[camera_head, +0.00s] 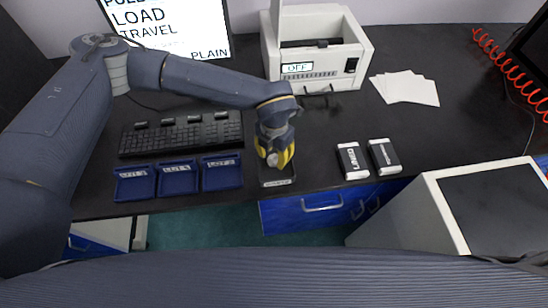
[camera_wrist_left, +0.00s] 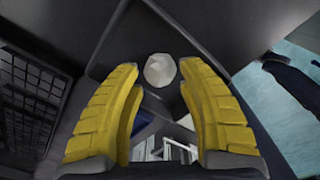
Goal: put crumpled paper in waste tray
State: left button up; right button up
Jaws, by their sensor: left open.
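The crumpled paper (camera_wrist_left: 160,70) is a small whitish ball. In the left wrist view it lies just beyond and between my left gripper's yellow fingertips, apart from both, over the dark tray (camera_wrist_left: 108,72). In the head view the paper (camera_head: 272,160) shows at the tips of my left gripper (camera_head: 280,157), which points down above the tray's back part. My left gripper is open. The dark tray (camera_head: 277,183), with a small label on its front, sits at the table's front edge; my gripper hides part of it. My right gripper is not in view.
Three blue labelled trays (camera_head: 178,177) and a keyboard (camera_head: 181,135) stand left of the gripper. A white machine (camera_head: 318,50) is behind it. Two black-and-white packs (camera_head: 353,161) lie to the right, with white sheets (camera_head: 405,88) farther back. The table between is clear.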

aim_at(274, 158)
pick_arm(q)
notch_tip(274, 158, up, 10)
dwell(0.5)
jog(key=shift+o, duration=0.2)
dwell(1.1)
